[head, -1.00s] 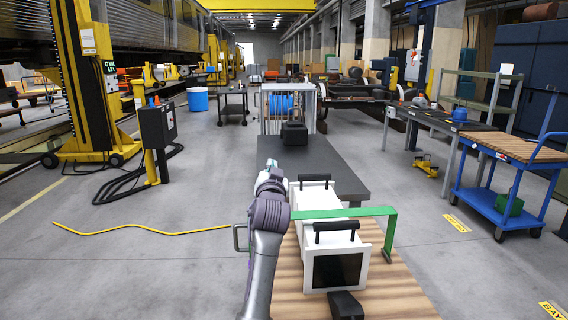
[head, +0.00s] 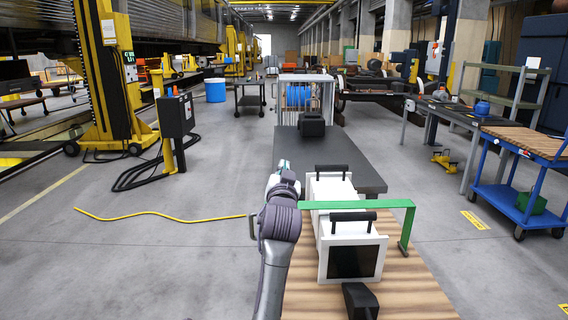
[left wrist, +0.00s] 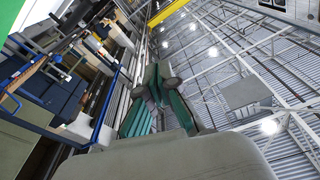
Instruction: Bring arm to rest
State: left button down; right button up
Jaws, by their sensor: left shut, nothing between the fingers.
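My left arm (head: 281,222) reaches forward along the left side of the wooden-topped bench. My left gripper (head: 284,166) is at its far end, small and partly hidden by the wrist, beside the dark table. In the left wrist view, the teal and grey fingers of my left gripper (left wrist: 158,82) show against the ceiling, shut with nothing held. The gripper points upward and appears clear of any object. My right gripper is out of view.
White boxes with black handles (head: 352,252) stand on the wooden bench top (head: 410,285), with a green bar (head: 355,205) across them. A dark table (head: 345,160) carries a black block (head: 311,124). A yellow cable (head: 160,214) lies on open floor at left.

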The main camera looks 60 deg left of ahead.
pick_arm(q)
jog(key=shift+v, duration=1.75)
